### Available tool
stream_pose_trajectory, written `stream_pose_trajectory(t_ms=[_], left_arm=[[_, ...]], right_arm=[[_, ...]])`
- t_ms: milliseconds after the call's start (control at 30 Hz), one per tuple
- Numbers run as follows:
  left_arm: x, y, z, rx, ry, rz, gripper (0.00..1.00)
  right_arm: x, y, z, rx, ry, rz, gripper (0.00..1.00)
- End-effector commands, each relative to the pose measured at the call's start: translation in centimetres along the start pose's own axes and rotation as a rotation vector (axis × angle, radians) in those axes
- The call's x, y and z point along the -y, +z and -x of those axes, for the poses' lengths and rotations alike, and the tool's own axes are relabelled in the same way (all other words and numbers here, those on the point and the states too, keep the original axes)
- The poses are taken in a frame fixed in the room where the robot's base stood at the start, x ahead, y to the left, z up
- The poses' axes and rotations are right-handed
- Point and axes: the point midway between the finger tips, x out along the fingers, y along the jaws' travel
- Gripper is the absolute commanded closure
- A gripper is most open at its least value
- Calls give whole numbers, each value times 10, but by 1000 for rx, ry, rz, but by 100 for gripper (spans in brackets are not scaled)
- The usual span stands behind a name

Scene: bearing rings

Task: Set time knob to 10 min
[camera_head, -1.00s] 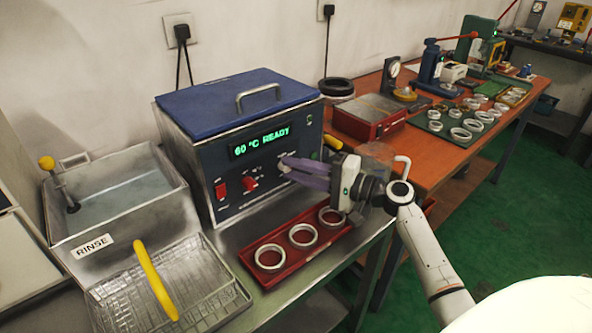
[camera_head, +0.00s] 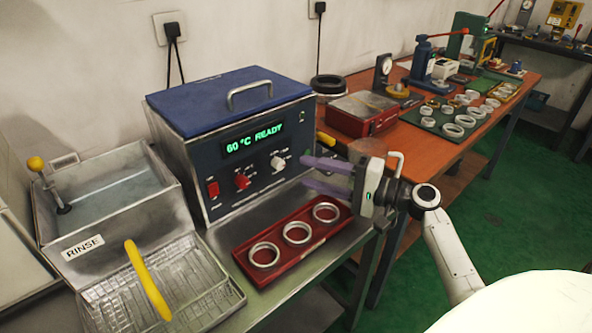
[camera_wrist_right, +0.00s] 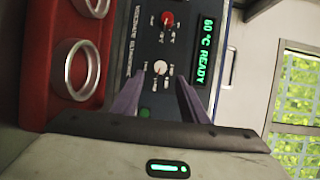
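The blue ultrasonic-type bath (camera_head: 232,150) stands on the steel bench, its green display (camera_head: 253,138) reading 60 °C READY. Its front has a red knob (camera_head: 242,181), a white knob (camera_head: 278,162) and a red switch (camera_head: 213,189). The white knob also shows in the right wrist view (camera_wrist_right: 160,68), ahead of and between the fingers, apart from them. I cannot read the knob scales. My right gripper (camera_head: 304,174) is open and empty, its purple fingers pointing left at the panel, just right of the white knob. My left gripper is not in view.
A red tray (camera_head: 265,284) with three metal rings lies below the panel. The rinse tank (camera_head: 110,200) and a wire basket (camera_head: 190,290) with a yellow handle stand at the left. An orange table (camera_head: 440,150) with tools and rings is behind my right arm.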

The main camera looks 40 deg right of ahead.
Motion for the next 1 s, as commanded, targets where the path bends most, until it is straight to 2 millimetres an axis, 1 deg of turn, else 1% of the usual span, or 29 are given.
stream_pose_trajectory(t_ms=[33, 100, 200, 300, 1000], left_arm=[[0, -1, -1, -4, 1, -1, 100], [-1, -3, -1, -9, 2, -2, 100], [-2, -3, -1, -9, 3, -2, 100], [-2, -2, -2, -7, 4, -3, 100], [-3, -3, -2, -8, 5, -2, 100]], right_arm=[[-2, 0, 10, -1, 2, -1, 60], [-2, 0, 21, 0, 2, 0, 60], [-1, 0, 32, 0, 1, -2, 60], [0, 0, 38, 0, 0, -1, 60], [0, 0, 39, 0, 0, -1, 60]])
